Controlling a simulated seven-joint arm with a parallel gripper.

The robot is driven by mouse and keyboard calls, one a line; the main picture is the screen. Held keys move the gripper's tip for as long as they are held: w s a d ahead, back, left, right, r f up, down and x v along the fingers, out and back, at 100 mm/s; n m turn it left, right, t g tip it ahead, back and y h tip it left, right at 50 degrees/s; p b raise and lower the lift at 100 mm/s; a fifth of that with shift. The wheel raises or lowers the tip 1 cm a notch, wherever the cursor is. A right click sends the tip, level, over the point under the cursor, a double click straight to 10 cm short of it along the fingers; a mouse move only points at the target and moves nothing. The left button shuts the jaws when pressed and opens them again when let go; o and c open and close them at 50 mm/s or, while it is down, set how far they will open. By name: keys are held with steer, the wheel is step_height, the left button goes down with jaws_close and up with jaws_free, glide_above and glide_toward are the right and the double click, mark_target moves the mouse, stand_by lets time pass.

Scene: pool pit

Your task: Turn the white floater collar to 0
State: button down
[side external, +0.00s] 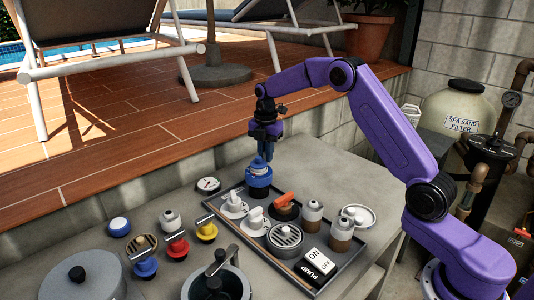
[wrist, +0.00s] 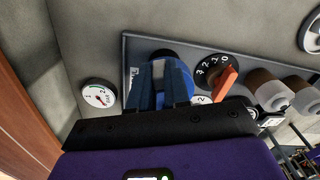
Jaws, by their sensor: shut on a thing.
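My gripper (side external: 264,158) points down at the tray's back left corner, shut on the top of a blue round fitting (side external: 259,180). In the wrist view, the fingers (wrist: 168,84) cover much of this blue fitting (wrist: 184,68). Two white fittings with upright tops, a left one (side external: 235,205) and a right one (side external: 256,219), stand in front of it, apart from my gripper. Either may be the white floater; I cannot tell which. In the wrist view, a white numbered dial (wrist: 201,100) is mostly hidden behind my gripper. No collar reading on a white fitting is legible.
The grey tray (side external: 345,268) also holds an orange-handled dial (side external: 285,205) numbered 3 to 0, brown-and-white bottles (side external: 313,212), a round grate (side external: 285,238) and a pump switch (side external: 318,266). A gauge (side external: 208,185) lies left of the tray. Colored valves (side external: 177,246) stand further left.

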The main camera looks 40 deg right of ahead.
stand_by(0.4)
steer(key=c, duration=1.1)
jaws_free()
step_height(320, 180, up, 18)
steer(key=shift+f, duration=0.25)
steer(key=shift+a, duration=0.1)
steer(key=s+a+f+m, duration=0.1)
steer(key=s+a+m, duration=0.1)
steer(key=s+a, duration=0.7)
steer(key=s+a+f+m, duration=0.25)
steer(key=s+a, duration=0.45)
steer(key=s, duration=0.4)
steer(key=s+d+f+m, duration=0.1)
steer(key=s+d+f, duration=0.1)
steer(key=s, duration=0.6)
steer(key=s+d+f+m, duration=0.2)
steer(key=s+f, duration=0.1)
steer(key=s, duration=0.5)
steer(key=s+d+f+m, duration=0.2)
steer(key=s+f, duration=0.1)
steer(key=s, duration=0.5)
steer(key=shift+s+d, duration=0.2)
